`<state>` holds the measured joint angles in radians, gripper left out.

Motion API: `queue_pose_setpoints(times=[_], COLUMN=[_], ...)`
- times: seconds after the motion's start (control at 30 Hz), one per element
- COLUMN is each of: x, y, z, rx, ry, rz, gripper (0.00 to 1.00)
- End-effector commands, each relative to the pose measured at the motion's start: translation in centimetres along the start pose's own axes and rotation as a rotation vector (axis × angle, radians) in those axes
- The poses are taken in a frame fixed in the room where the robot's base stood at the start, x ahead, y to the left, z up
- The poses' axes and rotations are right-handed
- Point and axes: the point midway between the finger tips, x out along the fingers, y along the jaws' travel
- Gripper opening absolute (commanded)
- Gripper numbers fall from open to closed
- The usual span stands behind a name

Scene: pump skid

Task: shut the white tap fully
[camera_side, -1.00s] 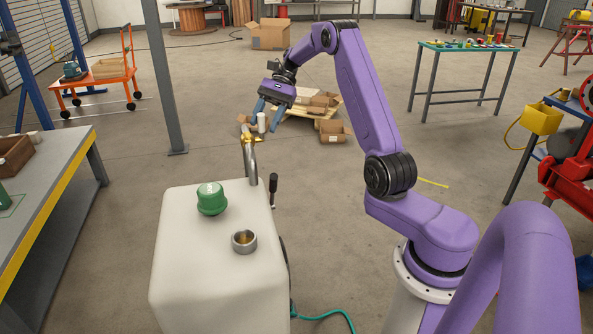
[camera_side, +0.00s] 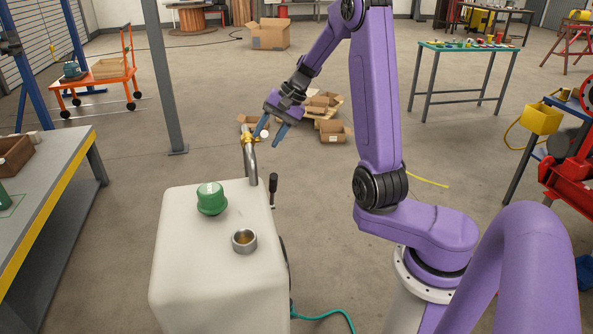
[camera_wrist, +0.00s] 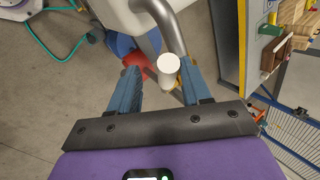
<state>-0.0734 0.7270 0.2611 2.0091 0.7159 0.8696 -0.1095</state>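The white tap handle (camera_wrist: 168,66) shows between my two blue fingers in the wrist view, with its round white end facing the camera. It lies nearer the right finger, with a clear gap to the left one. My gripper (camera_wrist: 157,68) is open and holds nothing. In the side view the white handle (camera_side: 265,134) is partly hidden by the fingers of my gripper (camera_side: 267,139). It sits by a brass fitting at the top of the metal pipe (camera_side: 250,165), which rises behind the pale tank (camera_side: 180,245). I cannot tell whether a finger touches the handle.
A green cap (camera_side: 211,199) and a metal filler neck (camera_side: 244,241) stand on the tank top. A black lever (camera_side: 273,188) rises just right of the pipe. A grey workbench (camera_side: 50,205) is at left. Cardboard boxes (camera_side: 333,131) lie on the floor beyond.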

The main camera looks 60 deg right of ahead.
Motion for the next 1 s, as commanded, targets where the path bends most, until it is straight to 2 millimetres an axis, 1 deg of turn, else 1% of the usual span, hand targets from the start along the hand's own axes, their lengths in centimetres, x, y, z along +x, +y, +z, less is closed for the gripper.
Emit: queue_pose_setpoints(times=[0.07,0.4,0.83,1.0], x=[0.2,1.1,1.8,-0.6], y=[0.3,0.9,1.4,1.5], z=[0.4,0.9,1.2,1.7], rx=[-0.030,-0.127,-0.201,-0.205], ry=[0.052,0.211,0.330,0.337], rz=[-0.011,-0.053,-0.083,-0.087], gripper=[0.47,0.47,0.47,0.47])
